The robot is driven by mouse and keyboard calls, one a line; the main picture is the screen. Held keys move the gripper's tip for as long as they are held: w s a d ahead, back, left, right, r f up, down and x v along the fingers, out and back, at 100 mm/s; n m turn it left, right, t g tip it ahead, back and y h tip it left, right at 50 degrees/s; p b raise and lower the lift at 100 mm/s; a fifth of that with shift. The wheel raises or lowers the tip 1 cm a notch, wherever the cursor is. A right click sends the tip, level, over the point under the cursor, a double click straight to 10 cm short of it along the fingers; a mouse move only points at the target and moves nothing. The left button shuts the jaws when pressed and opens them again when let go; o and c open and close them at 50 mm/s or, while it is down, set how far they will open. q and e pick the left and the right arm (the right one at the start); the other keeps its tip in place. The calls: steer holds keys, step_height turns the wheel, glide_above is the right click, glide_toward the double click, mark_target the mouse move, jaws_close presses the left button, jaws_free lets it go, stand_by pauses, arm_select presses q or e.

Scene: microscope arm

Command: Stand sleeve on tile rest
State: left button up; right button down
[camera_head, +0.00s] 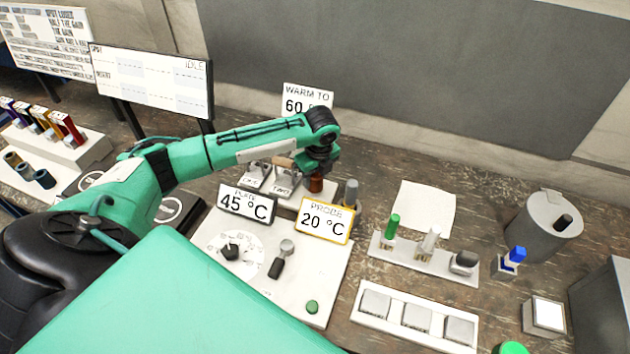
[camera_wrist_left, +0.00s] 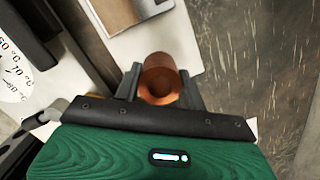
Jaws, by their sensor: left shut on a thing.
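A copper-brown sleeve (camera_head: 316,184) is in my left gripper (camera_head: 318,168), above the back of the white instrument panel. In the left wrist view the sleeve (camera_wrist_left: 155,62) sits between both fingers of the left gripper (camera_wrist_left: 161,84), its round open end facing the camera. I cannot tell if its lower end touches anything. A white strip with several pale square tiles (camera_head: 416,317) lies at the front right, and a separate block with a white square top (camera_head: 547,314) stands to its right. I cannot tell which is the tile rest. My right gripper is out of view.
The panel (camera_head: 303,271) carries signs reading 45 °C (camera_head: 247,203) and 20 °C (camera_head: 323,219), a dial and a lever. Right of it stand a holder with upright pieces (camera_head: 440,264) and a grey cylinder (camera_head: 541,229).

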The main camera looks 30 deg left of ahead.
mark_target(315, 184)
arm_select(q)
step_height(315, 184, down, 3)
steer(key=o, duration=1.2)
steer(key=shift+f, duration=0.1)
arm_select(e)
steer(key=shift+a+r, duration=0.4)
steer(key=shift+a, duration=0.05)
arm_select(q)
steer(key=shift+r, duration=0.45)
steer(key=r, duration=0.3)
steer(key=d+r+b, duration=0.1)
steer(key=r, duration=0.3)
steer(key=r+b, duration=0.1)
steer(key=r, duration=0.3)
steer(key=shift+s+d+r, duration=0.2)
steer(key=shift+s, duration=0.05)
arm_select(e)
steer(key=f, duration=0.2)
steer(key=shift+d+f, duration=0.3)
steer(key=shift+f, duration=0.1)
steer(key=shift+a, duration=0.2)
